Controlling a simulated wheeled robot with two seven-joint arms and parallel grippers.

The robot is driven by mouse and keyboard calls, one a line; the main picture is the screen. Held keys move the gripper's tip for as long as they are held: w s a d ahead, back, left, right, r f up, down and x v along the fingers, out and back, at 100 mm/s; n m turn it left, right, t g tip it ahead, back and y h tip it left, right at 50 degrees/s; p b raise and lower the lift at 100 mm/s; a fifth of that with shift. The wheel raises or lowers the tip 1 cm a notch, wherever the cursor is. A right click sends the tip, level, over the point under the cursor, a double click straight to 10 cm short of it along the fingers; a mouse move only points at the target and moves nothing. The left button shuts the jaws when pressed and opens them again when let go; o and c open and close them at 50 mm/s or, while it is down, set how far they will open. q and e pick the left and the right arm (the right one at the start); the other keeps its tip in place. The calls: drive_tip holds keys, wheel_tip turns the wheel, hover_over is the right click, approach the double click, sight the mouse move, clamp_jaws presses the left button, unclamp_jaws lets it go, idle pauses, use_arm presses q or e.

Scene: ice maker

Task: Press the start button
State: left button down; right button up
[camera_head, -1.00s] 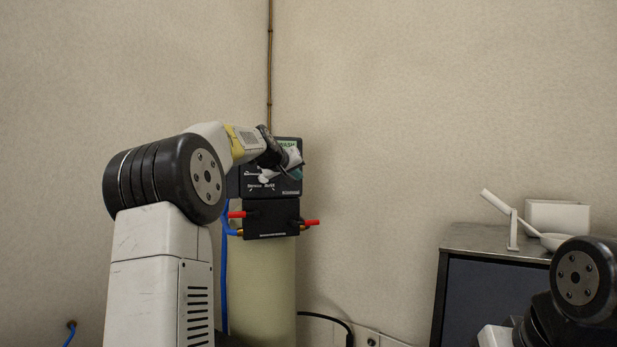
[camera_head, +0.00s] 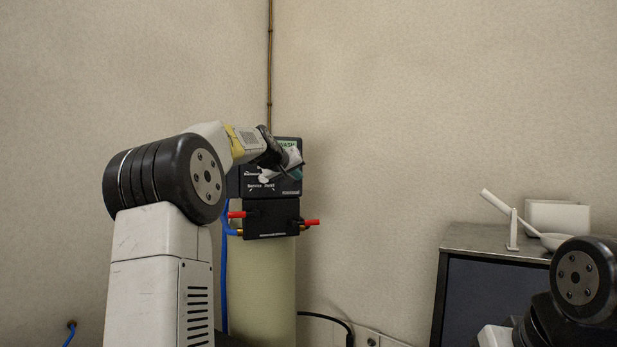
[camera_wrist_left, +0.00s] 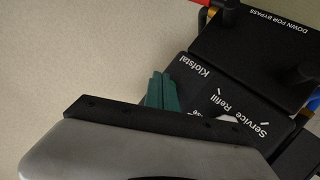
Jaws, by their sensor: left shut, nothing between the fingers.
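A black control box (camera_head: 262,188) with white lettering and a green label sits on top of a pale cylindrical tank (camera_head: 262,290). My left gripper (camera_head: 297,173) is in front of the box's upper right part and hides some of its face. In the left wrist view the teal fingertips (camera_wrist_left: 162,92) are together and empty, beside the box face (camera_wrist_left: 225,100) near the word "Klofstal". I cannot tell whether they touch it. Part of a white dial (camera_wrist_left: 232,119) shows behind the gripper body. No start button can be made out. My right gripper is out of view.
A black valve block (camera_head: 270,219) with red handles is below the box, with a blue hose (camera_head: 224,275) at its left. A dark cabinet (camera_head: 490,240) at the right carries a white container (camera_head: 557,217) and a scoop-like item. Plain wall surrounds the tank.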

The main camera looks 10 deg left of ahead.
use_arm(q)
drive_tip(key=shift+w, duration=0.1)
idle(0.5)
drive_tip(key=shift+w+a, duration=0.25)
drive_tip(key=shift+w+a, duration=0.3)
drive_tip(key=shift+w, duration=0.1)
idle(0.8)
drive_tip(key=shift+s+d, duration=0.55)
drive_tip(key=shift+s, duration=0.2)
drive_tip(key=s+d, duration=0.1)
drive_tip(key=s, duration=0.1)
drive_tip(key=s+d, duration=0.2)
idle(0.5)
idle(0.6)
